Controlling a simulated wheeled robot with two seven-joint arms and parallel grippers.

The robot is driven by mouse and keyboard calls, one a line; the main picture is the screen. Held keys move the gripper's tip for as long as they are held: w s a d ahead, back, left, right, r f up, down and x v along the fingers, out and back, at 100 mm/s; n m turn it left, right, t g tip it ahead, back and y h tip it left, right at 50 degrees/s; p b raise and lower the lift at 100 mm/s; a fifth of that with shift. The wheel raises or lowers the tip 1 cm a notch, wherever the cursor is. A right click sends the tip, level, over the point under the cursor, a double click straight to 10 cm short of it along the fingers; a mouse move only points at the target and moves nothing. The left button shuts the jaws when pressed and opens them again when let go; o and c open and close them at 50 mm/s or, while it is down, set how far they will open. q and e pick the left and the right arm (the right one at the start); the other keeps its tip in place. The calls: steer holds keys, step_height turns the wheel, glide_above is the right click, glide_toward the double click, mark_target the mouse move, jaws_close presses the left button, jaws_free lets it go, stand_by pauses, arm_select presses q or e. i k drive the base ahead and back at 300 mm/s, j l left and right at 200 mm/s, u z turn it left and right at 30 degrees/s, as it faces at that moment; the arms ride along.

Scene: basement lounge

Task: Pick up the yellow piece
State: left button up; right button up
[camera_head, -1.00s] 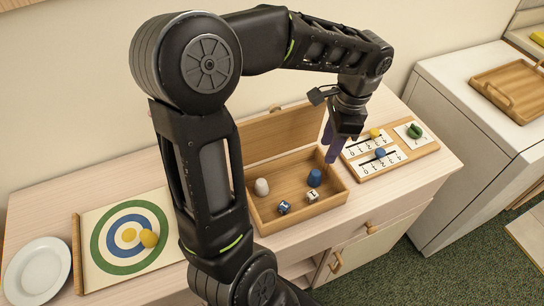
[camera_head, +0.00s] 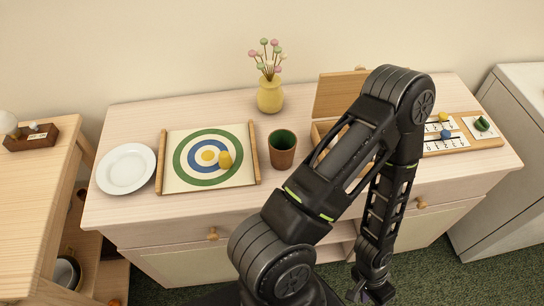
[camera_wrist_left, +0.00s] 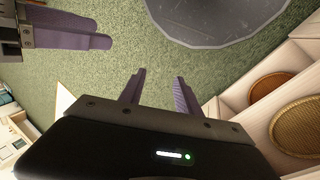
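A small rounded yellow piece (camera_head: 225,160) sits on the blue ring of the target board (camera_head: 174,183), just right of the flat yellow centre. A yellow bead (camera_head: 443,117) also shows on the number board at the right. My right arm crosses the head view, and its gripper (camera_head: 371,294) hangs low in front of the cabinet, far from both. Its purple fingers also show at upper left in the left wrist view (camera_wrist_left: 98,42), but their gap is unclear. My left gripper (camera_wrist_left: 160,74) is open and empty over the green carpet; it is outside the head view.
A white plate (camera_head: 126,169) lies left of the board. A brown cup (camera_head: 282,156) and a yellow vase (camera_head: 270,96) stand right of and behind it. My right arm partly hides the open wooden box (camera_head: 340,92). The cabinet top in front of the board is clear.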

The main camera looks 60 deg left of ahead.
mark_target(226, 162)
steer(key=u, duration=0.5)
steer(key=j+u, duration=0.15)
steer(key=u, duration=0.35)
steer(key=j+u, duration=0.1)
steer(key=u, duration=0.4)
steer(key=j+u, duration=0.15)
steer(key=u, duration=0.8)
steer(key=z, duration=0.1)
steer(key=k+j, duration=0.05)
